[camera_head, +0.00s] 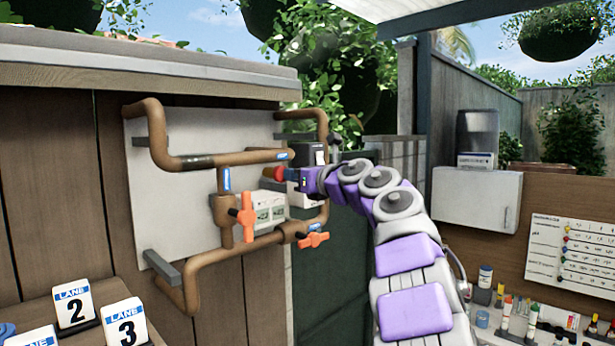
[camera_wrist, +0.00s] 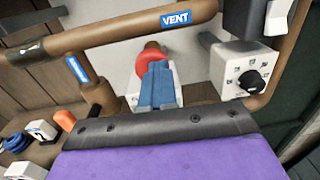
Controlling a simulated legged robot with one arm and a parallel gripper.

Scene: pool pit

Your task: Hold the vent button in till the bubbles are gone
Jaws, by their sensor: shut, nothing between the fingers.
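The red vent button (camera_wrist: 149,62) sits on the grey panel below a pipe with a blue VENT label (camera_wrist: 175,18). It also shows in the head view (camera_head: 278,173), just left of my fingertips. My gripper (camera_wrist: 156,68) is shut and empty, its blue fingers pointing at the button and covering its lower part. The tips are at or very near the button face; I cannot tell whether it is pressed in. In the head view my gripper (camera_head: 290,174) reaches in from the right. A pale box with greenish windows (camera_head: 270,213) is below; no bubbles can be made out.
Brown pipes (camera_head: 205,158) frame the panel (camera_head: 190,125). Orange valve handles (camera_head: 246,216) stick out below the button. A white box with a black knob (camera_wrist: 250,83) is right of my fingers. Numbered lane signs (camera_head: 125,322) stand at lower left.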

